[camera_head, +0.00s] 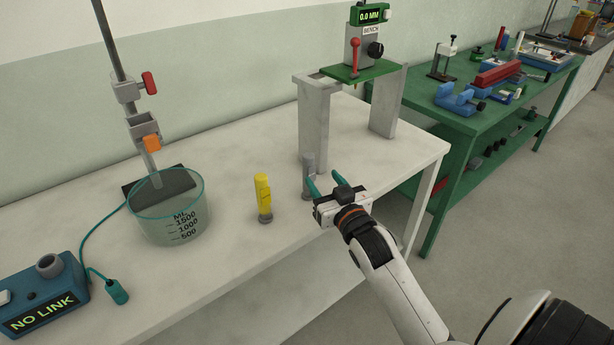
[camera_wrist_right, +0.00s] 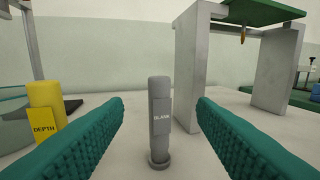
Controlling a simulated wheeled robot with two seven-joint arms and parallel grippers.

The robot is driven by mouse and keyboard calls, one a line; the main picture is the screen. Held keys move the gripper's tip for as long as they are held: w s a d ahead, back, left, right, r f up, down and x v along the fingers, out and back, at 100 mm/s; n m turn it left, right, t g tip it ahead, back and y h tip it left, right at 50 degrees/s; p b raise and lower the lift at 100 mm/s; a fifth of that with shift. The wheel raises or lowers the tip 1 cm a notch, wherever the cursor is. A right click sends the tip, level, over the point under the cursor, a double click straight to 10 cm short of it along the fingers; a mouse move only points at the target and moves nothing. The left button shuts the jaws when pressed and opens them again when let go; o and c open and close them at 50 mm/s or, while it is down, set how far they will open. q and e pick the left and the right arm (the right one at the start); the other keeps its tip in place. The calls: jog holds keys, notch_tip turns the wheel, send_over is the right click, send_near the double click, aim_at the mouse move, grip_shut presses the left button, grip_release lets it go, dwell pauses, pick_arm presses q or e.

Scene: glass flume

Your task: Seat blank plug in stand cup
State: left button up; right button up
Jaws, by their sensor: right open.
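The grey blank plug (camera_head: 309,174), labelled BLANK in the right wrist view (camera_wrist_right: 160,100), stands upright on the white bench. Its foot is in a small round grey base or cup (camera_wrist_right: 158,160); how deep it sits there I cannot tell. My right gripper (camera_head: 325,181) is open and empty, with its teal fingers pointing at the plug. In the right wrist view (camera_wrist_right: 160,104) the plug shows centred in the gap between the fingers, at or just beyond the tips, with space on both sides. My left gripper is out of view.
A yellow DEPTH plug (camera_head: 263,196) stands upright to the left. A grey frame with a green top (camera_head: 362,72) stands close behind. A glass beaker (camera_head: 168,215) and a blue NO LINK box (camera_head: 48,293) are further left. The bench front is clear.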

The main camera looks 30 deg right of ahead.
aim_at(311, 164)
jog(key=w, duration=0.2)
jog(key=w+d, duration=0.1)
jog(key=w, duration=0.1)
jog(key=shift+f, duration=0.1)
jog(key=shift+w+p, duration=0.35)
jog(key=shift+w, duration=0.15)
jog(key=w, duration=0.4)
jog(key=shift+w+d+p, duration=0.15)
jog(key=shift+d+p, duration=0.2)
jog(key=shift+c, duration=0.3)
grip_shut()
